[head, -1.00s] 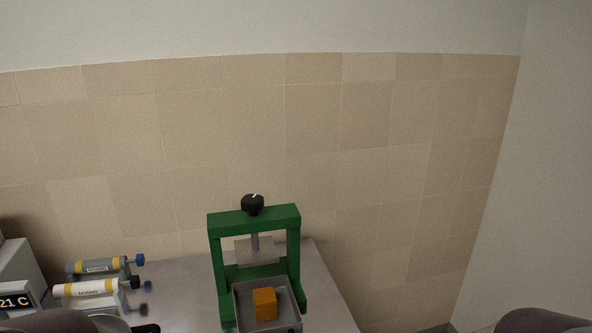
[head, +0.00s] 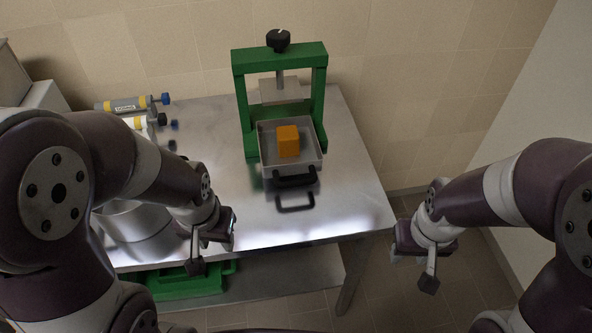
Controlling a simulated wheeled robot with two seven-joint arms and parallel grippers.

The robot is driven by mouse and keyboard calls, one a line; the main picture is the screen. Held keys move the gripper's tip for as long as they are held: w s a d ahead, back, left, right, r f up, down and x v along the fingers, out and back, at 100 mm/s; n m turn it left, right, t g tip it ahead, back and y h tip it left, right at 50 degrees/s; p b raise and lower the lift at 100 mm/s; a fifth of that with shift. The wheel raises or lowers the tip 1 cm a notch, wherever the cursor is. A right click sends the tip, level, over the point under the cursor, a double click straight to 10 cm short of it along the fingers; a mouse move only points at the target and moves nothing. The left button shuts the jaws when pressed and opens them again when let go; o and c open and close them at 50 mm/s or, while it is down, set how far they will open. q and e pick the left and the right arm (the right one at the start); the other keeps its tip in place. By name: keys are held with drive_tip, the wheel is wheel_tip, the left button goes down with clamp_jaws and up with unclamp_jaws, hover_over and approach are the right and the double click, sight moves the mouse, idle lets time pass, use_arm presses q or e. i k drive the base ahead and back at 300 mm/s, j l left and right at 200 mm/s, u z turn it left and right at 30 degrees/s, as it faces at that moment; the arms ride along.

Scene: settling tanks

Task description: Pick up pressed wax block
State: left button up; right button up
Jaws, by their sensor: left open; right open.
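The pressed wax block (head: 288,141) is a small orange block. It sits in a shallow grey tray (head: 311,168) with a black front handle, at the base of a green press (head: 243,106). The press plate (head: 284,91) is raised, behind and above the block. My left gripper (head: 207,256) is open and empty, in front of the table's front edge and left of the tray, well apart from the block. My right gripper (head: 422,270) is open and empty, right of the table and far from the block. Fingertips of both are partly hard to make out.
The metal table (head: 345,205) is clear right of and in front of the tray. Labelled cylinders (head: 125,105) lie at the back left. A metal pot (head: 133,222) stands at the left, partly behind my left arm. A green crate (head: 187,284) rests on the lower shelf.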

sight(287, 137)
drive_tip(key=j+z, duration=0.1)
drive_tip(key=z, duration=0.3)
drive_tip(key=j+z, duration=0.1)
drive_tip(key=z, duration=0.35)
drive_tip(key=j+z, duration=0.1)
drive_tip(key=z, duration=0.3)
drive_tip(key=j+z, duration=0.1)
drive_tip(key=z, duration=0.3)
drive_tip(key=k+j, duration=0.1)
drive_tip(key=j, duration=0.3)
drive_tip(key=k+j, duration=0.1)
drive_tip(key=j, duration=0.25)
drive_tip(key=k+j+z, duration=0.1)
drive_tip(key=j, duration=0.3)
